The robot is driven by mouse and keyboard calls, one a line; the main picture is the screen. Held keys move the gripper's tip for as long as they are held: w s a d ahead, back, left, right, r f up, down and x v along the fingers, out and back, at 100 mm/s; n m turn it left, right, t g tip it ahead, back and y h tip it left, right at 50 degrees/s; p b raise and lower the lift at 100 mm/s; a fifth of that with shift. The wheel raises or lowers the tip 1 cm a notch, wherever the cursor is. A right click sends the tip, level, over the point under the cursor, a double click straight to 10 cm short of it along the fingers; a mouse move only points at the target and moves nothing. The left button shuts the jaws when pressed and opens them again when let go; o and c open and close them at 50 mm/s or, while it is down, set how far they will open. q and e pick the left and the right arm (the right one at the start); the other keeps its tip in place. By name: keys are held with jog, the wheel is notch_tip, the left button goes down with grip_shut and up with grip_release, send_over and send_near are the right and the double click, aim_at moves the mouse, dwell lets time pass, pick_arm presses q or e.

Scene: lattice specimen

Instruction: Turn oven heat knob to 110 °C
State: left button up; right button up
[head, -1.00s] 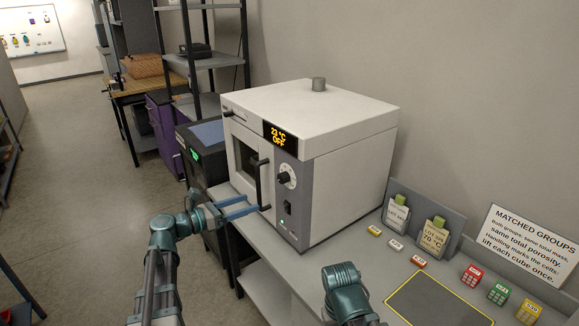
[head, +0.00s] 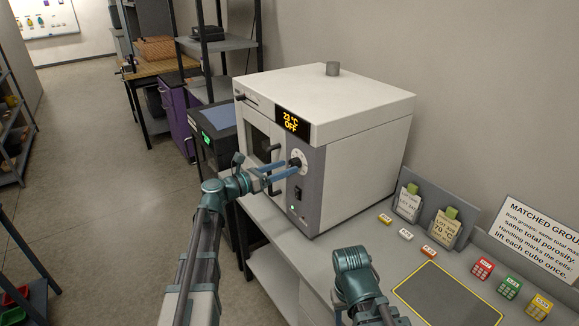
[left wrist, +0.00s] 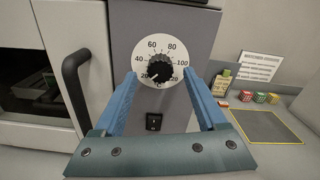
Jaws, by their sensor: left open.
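The oven (head: 350,120) is a white box with a grey front panel, and its display (head: 290,122) reads 23 °C OFF. The heat knob (left wrist: 160,71) is black on a white dial (left wrist: 141,52) marked in steps from 20 upward; its pointer seems to be near the 20 mark at lower left. My left gripper (head: 282,169) is open in front of the panel. In the left wrist view its blue fingers (left wrist: 160,82) stand to either side of the dial's lower half, apart from the knob. The right arm's end shows at the bottom, but its fingers are hidden.
A black rocker switch (left wrist: 154,121) sits below the knob. The oven door's black handle (left wrist: 75,85) stands out left of the panel. Right of the oven are specimen bags (head: 445,225), coloured cubes (head: 508,288) and a dark mat (head: 447,295) on the bench.

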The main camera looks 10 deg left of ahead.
pick_arm(q)
jog(key=shift+x, duration=1.25)
grip_shut()
